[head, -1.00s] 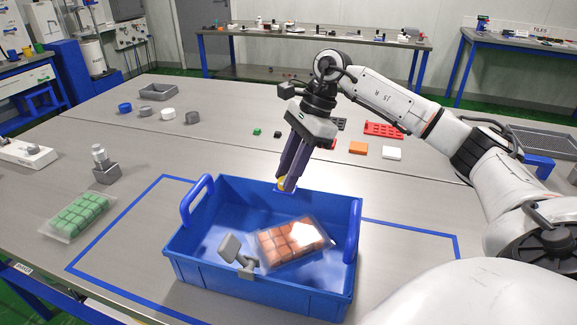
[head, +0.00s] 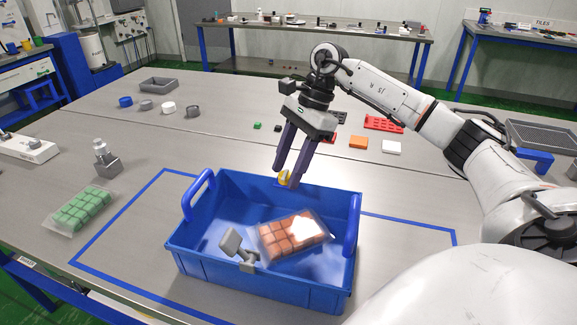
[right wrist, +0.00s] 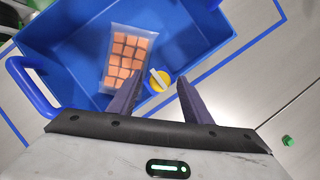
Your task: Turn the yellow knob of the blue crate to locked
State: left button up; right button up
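The blue crate (head: 215,274) stands on the table in the head view, and part of it shows in the right wrist view (right wrist: 72,55). Its yellow knob (head: 285,178) is on the far wall, partly covered by my fingers. In the right wrist view the round yellow knob (right wrist: 160,85) shows a pale bar lying at a slant across it. My right gripper (head: 285,175) is open, its fingertips apart on either side of the knob. I cannot tell whether a finger touches it. I see no lock marking. My left gripper is out of view.
A bag of orange cubes (head: 284,240) and a grey hammer-shaped piece (head: 240,247) are at the crate. A bag of green cubes (head: 79,210) and a grey block with a metal top (head: 106,160) stand left.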

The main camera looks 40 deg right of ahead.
jog(key=v, duration=1)
jog(key=shift+d+r, duration=0.1)
jog(key=shift+r, duration=0.05)
dwell(0.4)
